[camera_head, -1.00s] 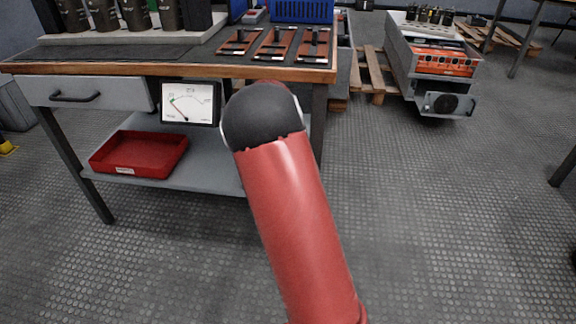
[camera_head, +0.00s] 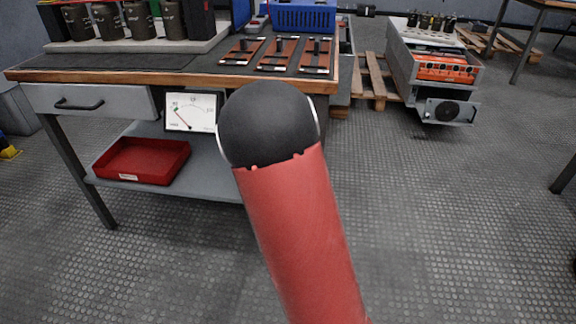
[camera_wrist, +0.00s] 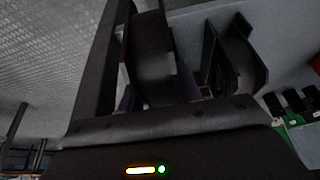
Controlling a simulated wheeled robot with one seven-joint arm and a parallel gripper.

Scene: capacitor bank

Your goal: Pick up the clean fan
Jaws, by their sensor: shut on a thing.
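My gripper (camera_wrist: 178,60) shows close up in the wrist view, with its jaws shut on a dark, curved thing (camera_wrist: 153,62) that looks like a fan. The view is dark and cut off, so I cannot tell its whole shape or whether it is clean. In the head view my gripper is not seen; my red arm with its dark joint fills the middle. Another round black fan (camera_head: 447,109) sits in a grey panel at the front of the cabinet on the right.
A workbench (camera_head: 175,76) carries dark cylinders (camera_head: 140,20), brown boards (camera_head: 277,54) and a blue box (camera_head: 304,17). The cabinet (camera_head: 430,67) stands beyond a pallet (camera_head: 377,83).

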